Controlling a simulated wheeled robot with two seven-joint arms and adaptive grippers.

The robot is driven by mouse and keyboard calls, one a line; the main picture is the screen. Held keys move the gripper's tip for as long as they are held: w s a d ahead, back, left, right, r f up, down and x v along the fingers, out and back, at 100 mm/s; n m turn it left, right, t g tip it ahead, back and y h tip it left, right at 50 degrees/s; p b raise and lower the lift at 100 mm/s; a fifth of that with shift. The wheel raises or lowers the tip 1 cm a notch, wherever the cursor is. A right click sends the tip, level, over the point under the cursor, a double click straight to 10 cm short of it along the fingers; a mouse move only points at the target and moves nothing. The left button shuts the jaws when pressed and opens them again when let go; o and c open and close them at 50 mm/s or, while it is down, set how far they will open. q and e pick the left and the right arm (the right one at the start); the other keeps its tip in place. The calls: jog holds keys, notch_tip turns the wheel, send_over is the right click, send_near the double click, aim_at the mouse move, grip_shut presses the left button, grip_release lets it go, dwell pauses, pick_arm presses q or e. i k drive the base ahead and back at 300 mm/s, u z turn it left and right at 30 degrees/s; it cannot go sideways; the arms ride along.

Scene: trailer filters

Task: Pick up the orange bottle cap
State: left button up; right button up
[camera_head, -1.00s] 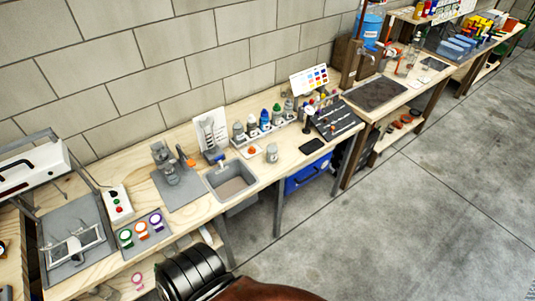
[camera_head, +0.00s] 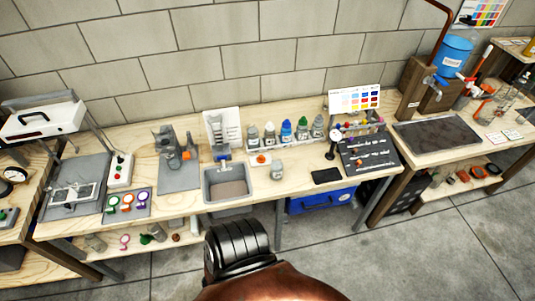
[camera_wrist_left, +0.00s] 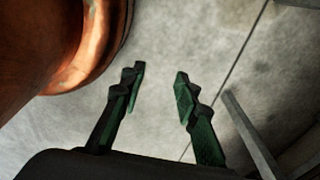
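A small orange cap (camera_head: 261,159) lies on a whitish pad on the workbench, just right of the sink, in the head view. I take it for the orange bottle cap. A grey-white bottle (camera_head: 277,169) stands on the bench to its right. My left gripper (camera_wrist_left: 160,78) shows in the left wrist view with its two green-black fingers apart and nothing between them. Grey floor lies beyond the fingers. The head view shows neither gripper; the cap is not in the wrist view.
A sink (camera_head: 228,188) is left of the cap. A row of bottles with coloured caps (camera_head: 286,131) stands behind it. A black phone-like slab (camera_head: 326,176) lies to the right. A grey bench leg (camera_wrist_left: 250,135) rises right of my left gripper. A blue crate (camera_head: 320,200) sits underneath.

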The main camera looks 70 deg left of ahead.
aim_at(261, 159)
jog(key=u, duration=0.55)
jog(key=i, duration=0.85)
jog(key=u, duration=0.95)
